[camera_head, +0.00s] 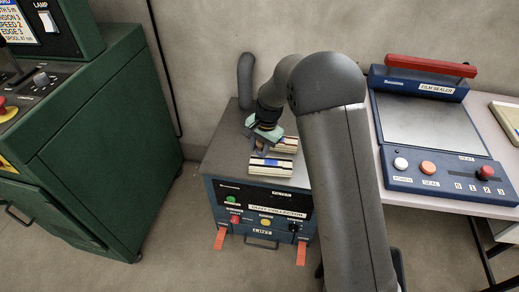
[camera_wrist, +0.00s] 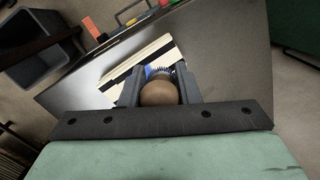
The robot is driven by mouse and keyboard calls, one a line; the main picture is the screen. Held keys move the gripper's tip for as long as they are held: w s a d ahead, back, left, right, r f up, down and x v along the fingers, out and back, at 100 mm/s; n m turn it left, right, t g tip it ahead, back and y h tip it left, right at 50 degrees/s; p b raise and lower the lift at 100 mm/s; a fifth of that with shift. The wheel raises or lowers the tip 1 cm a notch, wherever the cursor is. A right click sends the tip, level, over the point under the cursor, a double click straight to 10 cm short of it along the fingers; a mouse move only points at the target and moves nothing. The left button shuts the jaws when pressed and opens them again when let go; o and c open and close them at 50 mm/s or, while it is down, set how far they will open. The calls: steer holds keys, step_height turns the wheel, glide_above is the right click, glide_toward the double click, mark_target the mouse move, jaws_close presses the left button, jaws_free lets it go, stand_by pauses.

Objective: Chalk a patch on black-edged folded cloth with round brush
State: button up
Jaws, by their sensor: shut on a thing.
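My gripper (camera_head: 259,147) is low over the top of the dust collector cabinet (camera_head: 226,150). In the wrist view, its two dark fingers (camera_wrist: 158,86) are shut on a round brush with a brown knob (camera_wrist: 159,94); dark bristles show just past it. A cream folded cloth with black edges (camera_wrist: 139,64) lies beyond the brush, with a bit of blue on it. In the head view, one cream, dark-edged folded cloth (camera_head: 270,166) lies near the cabinet's front, and another folded stack (camera_head: 287,145) lies behind it. Whether the bristles touch cloth cannot be told.
The cabinet front has buttons and two red tabs (camera_head: 220,238). A green machine (camera_head: 110,130) stands left, and a table with a blue film sealer (camera_head: 425,115) stands right. A grey bin (camera_wrist: 38,48) shows in the wrist view. My arm hides the cabinet's right side.

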steer(key=shift+r+p, duration=1.05)
steer(key=shift+r, duration=0.85)
steer(key=shift+d, duration=0.1)
